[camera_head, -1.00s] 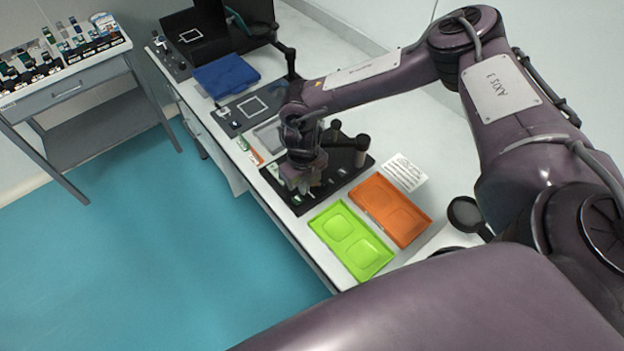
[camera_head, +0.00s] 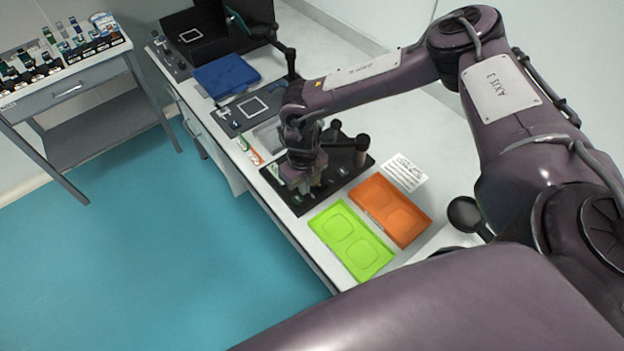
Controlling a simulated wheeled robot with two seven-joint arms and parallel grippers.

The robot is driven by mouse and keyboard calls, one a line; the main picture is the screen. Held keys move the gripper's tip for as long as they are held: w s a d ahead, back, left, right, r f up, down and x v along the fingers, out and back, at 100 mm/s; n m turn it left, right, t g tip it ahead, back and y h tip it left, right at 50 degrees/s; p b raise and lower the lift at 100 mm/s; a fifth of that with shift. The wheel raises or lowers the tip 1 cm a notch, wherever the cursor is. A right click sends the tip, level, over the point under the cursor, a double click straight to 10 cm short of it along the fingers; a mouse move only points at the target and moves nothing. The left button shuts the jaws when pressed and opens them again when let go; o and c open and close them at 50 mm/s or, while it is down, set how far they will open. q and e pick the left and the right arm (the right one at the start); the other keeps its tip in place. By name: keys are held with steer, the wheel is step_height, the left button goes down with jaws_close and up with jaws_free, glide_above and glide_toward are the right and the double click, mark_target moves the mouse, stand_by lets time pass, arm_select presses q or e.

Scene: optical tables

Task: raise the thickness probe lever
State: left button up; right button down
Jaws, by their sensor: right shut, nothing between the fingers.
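The thickness probe is a dark device on a black base plate (camera_head: 301,205) on the white table. A black cylindrical part (camera_head: 361,143) of it shows just right of my right gripper. My right gripper (camera_head: 306,188) points down over the left part of the base plate, and its fingers are shut with nothing between them. The wrist hides much of the device, and I cannot make out the lever or whether the fingers touch it. My left gripper is not in view.
A green tray (camera_head: 379,265) and an orange tray (camera_head: 416,236) lie in front of the base plate. A printed card (camera_head: 405,172) and a black round-headed item (camera_head: 465,213) lie to the right. A blue case (camera_head: 226,75) and a dark framed pad (camera_head: 235,124) are behind. A side table (camera_head: 70,90) stands far left.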

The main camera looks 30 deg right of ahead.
steer(key=shift+d, duration=0.1)
stand_by(0.3)
steer(key=shift+w+d, duration=0.1)
steer(key=shift+d, duration=1.7)
steer(key=shift+w+d+f, duration=0.15)
steer(key=shift+w+d, duration=0.05)
steer(key=shift+a, duration=0.25)
steer(key=shift+r, duration=0.2)
steer(key=shift+r+p, duration=0.45)
steer(key=shift+p, duration=0.15)
steer(key=r+p, duration=0.1)
steer(key=r, duration=0.1)
steer(key=r+p, duration=0.2)
steer(key=a+r+p, duration=0.1)
steer(key=r+p, duration=0.1)
steer(key=shift+s, duration=0.1)
